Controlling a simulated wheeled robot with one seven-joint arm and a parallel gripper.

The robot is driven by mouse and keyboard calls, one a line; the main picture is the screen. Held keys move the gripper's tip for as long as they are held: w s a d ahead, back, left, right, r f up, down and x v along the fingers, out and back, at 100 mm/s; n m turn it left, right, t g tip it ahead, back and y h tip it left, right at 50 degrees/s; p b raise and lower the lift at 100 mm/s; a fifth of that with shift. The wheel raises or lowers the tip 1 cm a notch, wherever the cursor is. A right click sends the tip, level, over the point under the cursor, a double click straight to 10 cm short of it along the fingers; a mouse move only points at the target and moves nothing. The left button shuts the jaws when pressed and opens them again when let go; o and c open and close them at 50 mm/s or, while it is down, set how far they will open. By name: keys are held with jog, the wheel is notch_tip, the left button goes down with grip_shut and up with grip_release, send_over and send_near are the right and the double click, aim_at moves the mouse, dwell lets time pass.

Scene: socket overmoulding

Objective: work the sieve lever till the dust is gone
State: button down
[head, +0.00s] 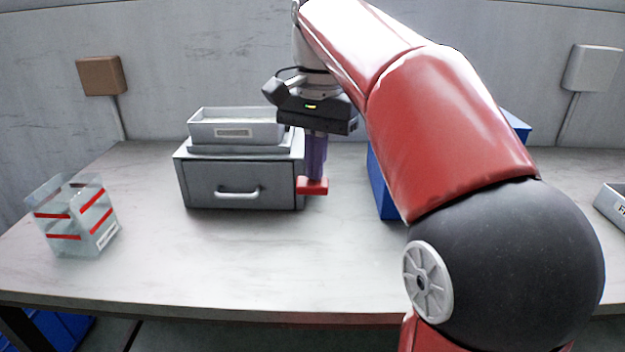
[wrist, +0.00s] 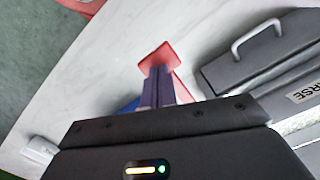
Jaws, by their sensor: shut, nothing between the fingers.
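The sieve is a grey box (head: 240,170) with a drawer and a silver handle, standing at the back of the table. A grey tray (head: 235,127) with a label sits on top of it; the label's end reads "RSE" in the wrist view. The red lever (head: 312,188) sticks out low at the box's right side and also shows in the wrist view (wrist: 156,57). My gripper (head: 315,176) points down with its purple fingers shut and empty, their tips right at the lever. I cannot tell whether they touch it. No dust is visible; the tray's inside is mostly hidden.
A clear container (head: 78,222) with red stripes stands at the table's left. A blue bin (head: 380,185) is partly hidden behind my arm. A pale labelled tray (head: 612,204) is at the right edge. The table front (head: 250,265) is clear.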

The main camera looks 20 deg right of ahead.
notch_tip(320, 180, down, 4)
jog(key=shift+r+b, duration=0.25)
jog(key=shift+b, duration=0.6)
jog(key=shift+w+r+p, duration=0.1)
jog(key=shift+r+p, duration=0.1)
jog(key=shift+p, duration=0.1)
jog(key=w+d+p, duration=0.2)
jog(key=shift+r+p, duration=0.35)
jog(key=shift+r, duration=0.1)
notch_tip(320, 180, up, 8)
jog(key=shift+w+d+f+p, duration=0.2)
jog(key=shift+w+d+p, duration=0.1)
jog(key=shift+p, duration=0.05)
